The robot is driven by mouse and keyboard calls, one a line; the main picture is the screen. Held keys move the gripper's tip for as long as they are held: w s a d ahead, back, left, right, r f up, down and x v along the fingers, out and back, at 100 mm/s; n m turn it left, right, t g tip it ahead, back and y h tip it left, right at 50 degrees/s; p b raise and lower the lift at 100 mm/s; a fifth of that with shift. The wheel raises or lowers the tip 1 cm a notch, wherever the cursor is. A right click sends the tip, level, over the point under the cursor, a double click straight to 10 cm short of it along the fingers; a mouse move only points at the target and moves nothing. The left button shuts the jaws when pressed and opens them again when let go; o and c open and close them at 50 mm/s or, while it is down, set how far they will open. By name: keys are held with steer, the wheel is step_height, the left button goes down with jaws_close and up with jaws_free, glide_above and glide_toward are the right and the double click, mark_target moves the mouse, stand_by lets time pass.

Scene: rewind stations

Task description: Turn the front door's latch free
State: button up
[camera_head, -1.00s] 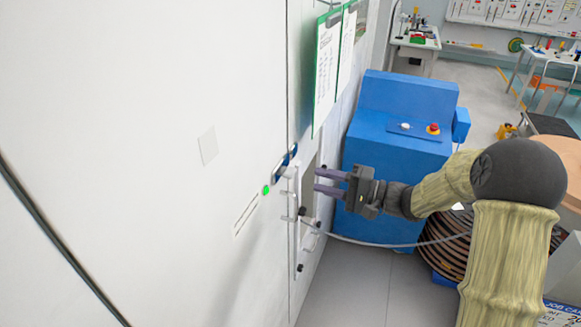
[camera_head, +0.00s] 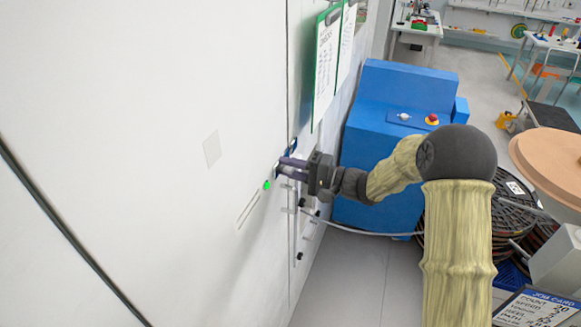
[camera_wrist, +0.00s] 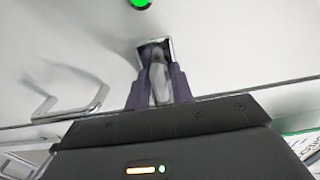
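The front door (camera_head: 130,150) is a large white panel filling the left of the head view. In the wrist view the latch (camera_wrist: 158,78) is a rounded grey lever standing out from a dark recess. My gripper (camera_head: 287,168) is at the latch, with one purple finger on each side of it. In the wrist view the fingers of my gripper (camera_wrist: 159,82) lie close against both sides of the lever, with no clear gap.
A green light (camera_head: 267,185) glows on the door beside the latch. A pull handle (camera_wrist: 72,102) shows on the left in the wrist view. Clipboards (camera_head: 326,62) hang above. A blue machine (camera_head: 400,120) stands behind my arm. The floor (camera_head: 345,280) is clear below.

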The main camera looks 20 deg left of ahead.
steer(key=shift+c, duration=1.1)
steer(key=shift+f+m+b, duration=0.1)
steer(key=shift+m+b, duration=0.25)
steer(key=shift+m, duration=0.05)
steer(key=shift+f+m+b, duration=0.1)
steer(key=shift+m+b, duration=0.95)
steer(key=shift+m, duration=0.05)
steer(key=m+b, duration=0.1)
steer(key=m, duration=0.9)
steer(key=shift+r+p, duration=0.25)
steer(key=shift+p, duration=0.1)
steer(key=m+p, duration=0.2)
steer(key=m, duration=0.3)
steer(key=shift+p, duration=0.3)
steer(key=shift+f, duration=0.1)
